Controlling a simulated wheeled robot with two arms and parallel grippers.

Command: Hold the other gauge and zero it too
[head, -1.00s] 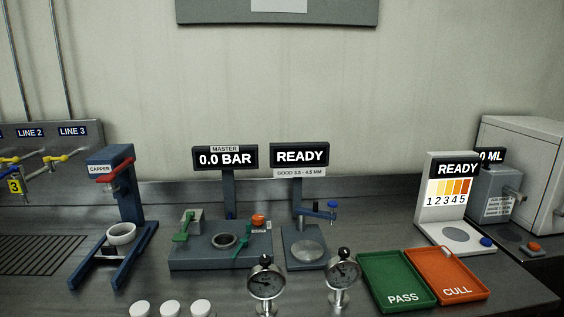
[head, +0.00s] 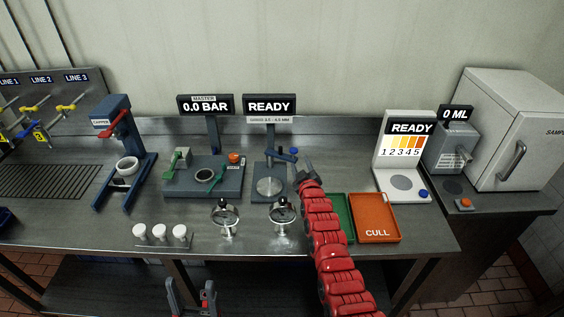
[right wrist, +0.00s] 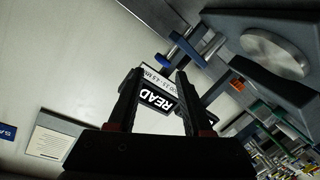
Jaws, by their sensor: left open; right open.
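Two round dial gauges stand upright on metal bases near the bench's front edge in the head view: a left gauge (head: 225,217) and a right gauge (head: 282,214). Their dials are too small to read. My right gripper (head: 304,168) is open, beyond and slightly right of the right gauge, near the READY station (head: 269,187). In the right wrist view its open fingers (right wrist: 158,75) have nothing between them, with the READY sign (right wrist: 157,97) behind. My left gripper (head: 191,287) is open and empty, low in front of the bench. The master station (head: 204,190) reads 0.0 BAR.
White caps (head: 160,233) stand left of the gauges. The orange CULL tray (head: 375,226) and the green tray (head: 347,212), partly hidden by my right arm, lie to the right. A blue capper (head: 123,165) stands left. Bare bench lies around the gauges.

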